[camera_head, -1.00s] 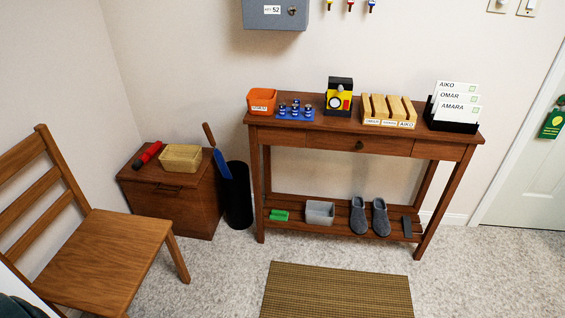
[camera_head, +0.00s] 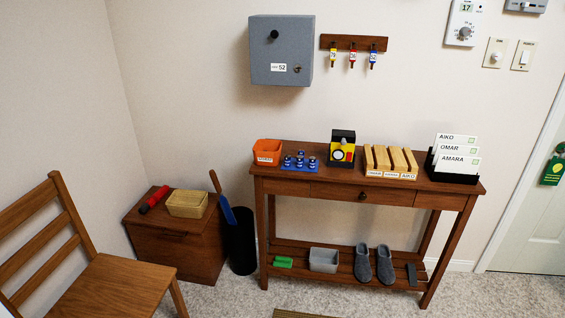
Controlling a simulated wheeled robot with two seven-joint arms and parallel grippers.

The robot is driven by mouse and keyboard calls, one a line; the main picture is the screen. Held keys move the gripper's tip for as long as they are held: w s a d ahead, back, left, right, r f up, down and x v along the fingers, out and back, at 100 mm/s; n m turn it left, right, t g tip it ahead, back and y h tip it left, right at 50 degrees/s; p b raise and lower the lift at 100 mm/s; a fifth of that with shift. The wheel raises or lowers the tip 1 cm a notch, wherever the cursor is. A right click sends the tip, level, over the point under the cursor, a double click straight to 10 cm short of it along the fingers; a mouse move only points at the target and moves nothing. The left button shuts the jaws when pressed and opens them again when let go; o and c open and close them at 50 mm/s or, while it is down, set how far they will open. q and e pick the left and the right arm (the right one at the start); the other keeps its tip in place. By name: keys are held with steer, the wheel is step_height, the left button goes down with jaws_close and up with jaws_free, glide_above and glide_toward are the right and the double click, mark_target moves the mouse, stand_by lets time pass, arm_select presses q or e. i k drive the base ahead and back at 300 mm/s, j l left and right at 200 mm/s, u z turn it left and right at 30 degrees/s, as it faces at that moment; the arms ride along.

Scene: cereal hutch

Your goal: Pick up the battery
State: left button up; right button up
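Several small blue cylinders with pale tops (camera_head: 300,155) stand on a blue tray (camera_head: 286,167) on the wooden console table. They may be batteries, but they are too small to tell for sure. An orange bin (camera_head: 267,148) with a white label stands just left of the tray. A black and yellow device (camera_head: 342,144) with a round white dial stands just right of it. Neither of my grippers is in view.
The console table (camera_head: 335,191) stands against the wall, with slippers (camera_head: 385,264), a grey bin (camera_head: 323,260) and a green item (camera_head: 283,262) on its lower shelf. A chair (camera_head: 108,283), wooden chest (camera_head: 178,248) and black umbrella bin (camera_head: 243,247) stand left. A grey box (camera_head: 281,60) hangs above.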

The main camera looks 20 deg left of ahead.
mark_target(287, 157)
steer(key=i+u, duration=0.1)
steer(key=u, duration=0.2)
steer(key=i+u, duration=0.1)
steer(key=u, duration=0.2)
steer(key=i+l+u, duration=0.45)
steer(key=i+l, duration=0.6)
steer(key=i+l+u, duration=0.1)
steer(key=i+l, duration=0.3)
steer(key=l, duration=0.2)
